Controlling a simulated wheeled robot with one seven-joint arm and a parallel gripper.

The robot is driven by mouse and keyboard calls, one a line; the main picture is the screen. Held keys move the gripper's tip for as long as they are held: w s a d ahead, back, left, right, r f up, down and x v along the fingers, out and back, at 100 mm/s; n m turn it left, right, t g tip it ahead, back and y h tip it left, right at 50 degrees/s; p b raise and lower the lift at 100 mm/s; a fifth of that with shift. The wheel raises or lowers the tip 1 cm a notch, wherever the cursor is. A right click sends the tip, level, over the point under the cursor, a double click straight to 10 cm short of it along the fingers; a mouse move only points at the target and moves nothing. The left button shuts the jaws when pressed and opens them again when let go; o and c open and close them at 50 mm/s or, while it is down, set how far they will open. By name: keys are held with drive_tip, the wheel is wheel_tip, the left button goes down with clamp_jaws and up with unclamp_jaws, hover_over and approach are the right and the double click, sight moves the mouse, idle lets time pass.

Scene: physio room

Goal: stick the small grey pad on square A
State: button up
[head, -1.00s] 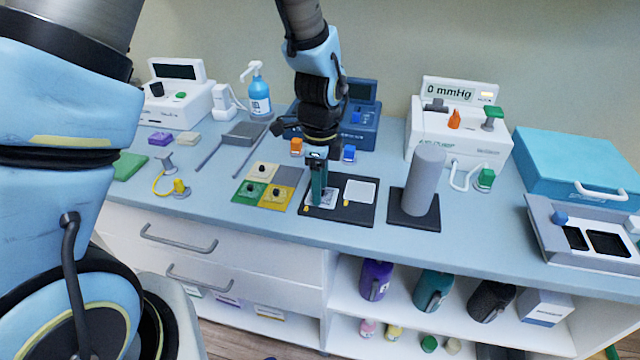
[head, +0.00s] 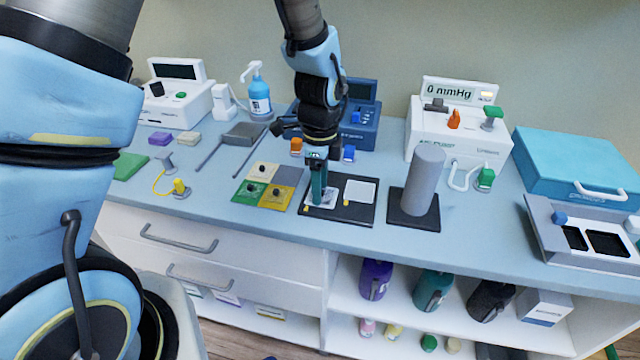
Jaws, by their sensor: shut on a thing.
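My gripper (head: 318,197) points straight down over the left white square (head: 329,199) of a dark board (head: 362,215) on the counter. Its teal fingers are shut, with their tips at or just above that square. The small grey pad between the fingertips is too small and covered to make out clearly. A second white square (head: 360,191) lies bare on the right of the board. I cannot read a letter on either square, so I cannot tell which is A.
Left of the board is a four-colour tile (head: 277,199); its grey quarter is empty, the others carry dark knobs. A grey cylinder (head: 424,180) stands upright close on the right. A blue device (head: 361,128) stands behind. The counter in front of the board is a narrow clear strip.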

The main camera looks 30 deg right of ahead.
idle(0.4)
drive_tip(key=o, duration=1.1)
drive_tip(key=shift+o, duration=0.2)
drive_tip(key=shift+r, duration=0.2)
drive_tip(key=shift+r+p, duration=2.85)
drive_tip(key=shift+r, duration=0.55)
